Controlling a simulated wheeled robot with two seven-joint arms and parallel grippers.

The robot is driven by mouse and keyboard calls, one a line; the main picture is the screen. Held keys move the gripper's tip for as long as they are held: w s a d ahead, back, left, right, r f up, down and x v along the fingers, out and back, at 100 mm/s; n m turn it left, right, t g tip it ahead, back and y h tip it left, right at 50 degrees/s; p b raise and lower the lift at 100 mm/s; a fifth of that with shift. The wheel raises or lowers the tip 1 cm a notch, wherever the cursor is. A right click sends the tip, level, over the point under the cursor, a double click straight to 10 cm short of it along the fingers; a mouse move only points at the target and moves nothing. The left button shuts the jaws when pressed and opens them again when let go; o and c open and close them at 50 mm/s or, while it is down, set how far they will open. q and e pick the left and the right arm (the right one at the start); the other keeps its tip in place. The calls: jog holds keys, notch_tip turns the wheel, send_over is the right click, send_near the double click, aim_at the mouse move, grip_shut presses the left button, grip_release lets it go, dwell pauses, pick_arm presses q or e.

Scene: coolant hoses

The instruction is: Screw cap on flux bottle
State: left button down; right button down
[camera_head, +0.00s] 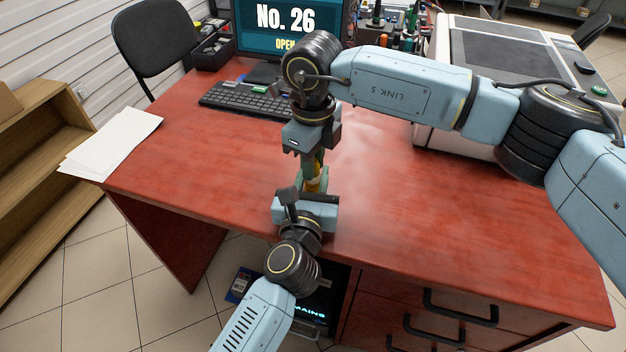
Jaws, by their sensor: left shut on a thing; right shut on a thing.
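A small amber-yellow piece, apparently the flux bottle (313,184), shows between my two grippers above the red desk near its front edge. My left gripper (309,192) comes from below and is shut around it, hiding most of it. My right gripper (313,162) points down from directly above and is shut. The thing in its fingers is hidden, so I cannot make out the cap. The two grippers are nearly in line, one over the other, with their fingertips very close together.
The red desk (420,215) is clear to the right of the grippers. A keyboard (240,101) and a monitor (290,25) stand behind. White papers (112,142) lie at the left edge. A large pale machine (500,60) stands at the back right.

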jog(key=m, duration=0.3)
jog(key=shift+m, duration=0.4)
jog(key=c, duration=1.2)
grip_release()
notch_tip(320, 180, up, 12)
pick_arm(q)
jog(key=c, duration=1)
grip_release()
